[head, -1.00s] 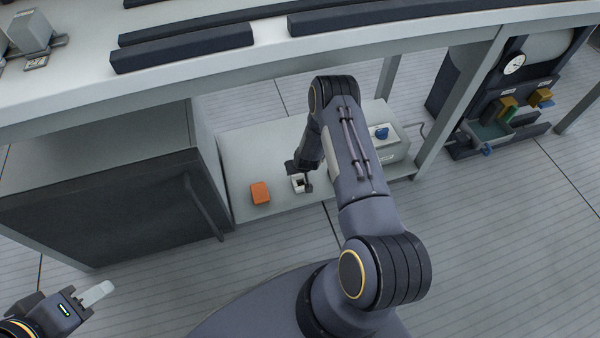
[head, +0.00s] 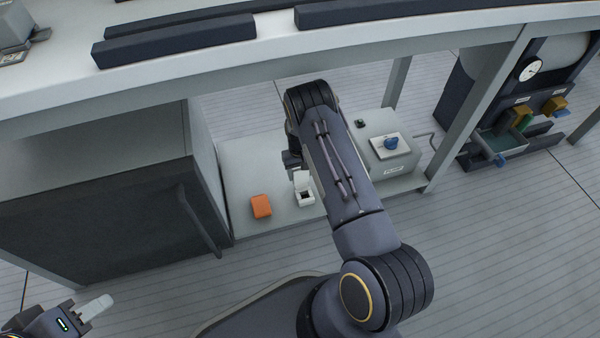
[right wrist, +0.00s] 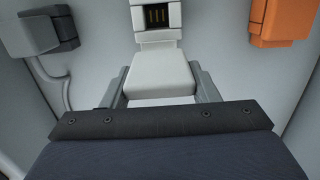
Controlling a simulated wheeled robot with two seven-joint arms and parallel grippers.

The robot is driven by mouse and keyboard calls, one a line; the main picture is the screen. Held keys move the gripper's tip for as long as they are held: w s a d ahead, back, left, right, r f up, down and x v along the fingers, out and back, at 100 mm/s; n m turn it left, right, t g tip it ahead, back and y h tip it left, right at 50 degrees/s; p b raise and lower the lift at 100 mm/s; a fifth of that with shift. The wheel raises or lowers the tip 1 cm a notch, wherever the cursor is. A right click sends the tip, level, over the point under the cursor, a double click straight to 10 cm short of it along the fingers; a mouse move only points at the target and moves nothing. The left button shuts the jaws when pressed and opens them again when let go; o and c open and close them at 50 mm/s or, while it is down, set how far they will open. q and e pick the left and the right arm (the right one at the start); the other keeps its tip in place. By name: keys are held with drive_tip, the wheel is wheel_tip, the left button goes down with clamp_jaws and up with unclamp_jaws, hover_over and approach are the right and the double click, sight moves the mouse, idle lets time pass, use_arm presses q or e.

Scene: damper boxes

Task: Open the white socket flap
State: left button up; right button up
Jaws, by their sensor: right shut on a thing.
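The white socket (head: 305,199) sits on the low grey shelf under the bench, its dark opening showing. Its white flap (head: 303,181) stands raised on the far side of the opening. In the right wrist view the flap (right wrist: 160,76) fills the space between the two grey fingers of my right gripper (right wrist: 160,88), which is shut on it. Dark slotted contacts (right wrist: 157,16) show in the socket beyond. In the head view my right arm hides most of that gripper. My left gripper (head: 95,307) is far off at the lower left, its finger gap unclear.
An orange block (head: 261,206) lies left of the socket. A grey box with a blue knob (head: 390,143) stands to the right. A dark cabinet (head: 100,205) borders the shelf (head: 245,180) on the left. The bench top (head: 200,75) overhangs it.

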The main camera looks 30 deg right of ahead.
idle(0.3)
drive_tip(key=o, duration=1.4)
